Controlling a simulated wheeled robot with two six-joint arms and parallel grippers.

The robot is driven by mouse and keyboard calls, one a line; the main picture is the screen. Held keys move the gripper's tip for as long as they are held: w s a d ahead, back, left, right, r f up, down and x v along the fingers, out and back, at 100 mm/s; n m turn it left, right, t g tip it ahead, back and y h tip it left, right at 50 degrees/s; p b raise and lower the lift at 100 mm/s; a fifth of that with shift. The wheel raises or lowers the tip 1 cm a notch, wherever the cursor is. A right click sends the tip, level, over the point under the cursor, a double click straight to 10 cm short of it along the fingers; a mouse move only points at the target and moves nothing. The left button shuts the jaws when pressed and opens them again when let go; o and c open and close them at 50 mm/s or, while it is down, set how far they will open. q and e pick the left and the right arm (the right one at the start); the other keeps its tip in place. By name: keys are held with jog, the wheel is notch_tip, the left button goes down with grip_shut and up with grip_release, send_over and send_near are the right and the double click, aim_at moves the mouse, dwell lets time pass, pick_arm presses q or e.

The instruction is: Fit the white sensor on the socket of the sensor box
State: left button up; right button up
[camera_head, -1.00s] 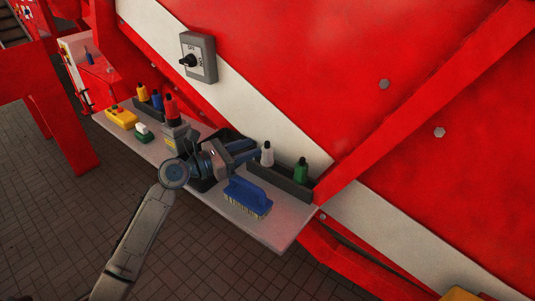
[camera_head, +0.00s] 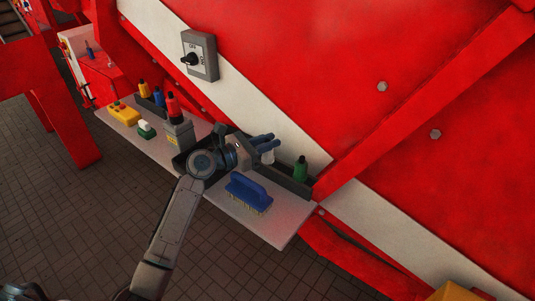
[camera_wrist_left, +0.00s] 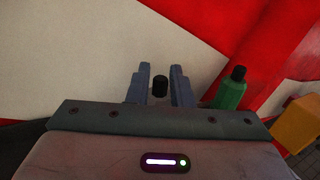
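The white sensor (camera_head: 268,158) stands in the dark rack at the right part of the shelf, largely covered by my left gripper (camera_head: 266,142) in the head view. In the left wrist view, the black top of the white sensor (camera_wrist_left: 160,86) shows between the two fingers of my left gripper (camera_wrist_left: 160,84). The fingers are apart, with a gap on each side of it. The sensor box (camera_head: 178,134) is grey with a yellow label and stands left of my left gripper. My right gripper is not in view.
A green sensor (camera_head: 300,169) stands right of the white one; it also shows in the left wrist view (camera_wrist_left: 231,90). A blue brush (camera_head: 248,193) lies in front. Yellow and blue sensors stand in the left rack. A red machine wall is behind the shelf (camera_head: 279,231).

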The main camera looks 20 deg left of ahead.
pick_arm(q)
grip_shut()
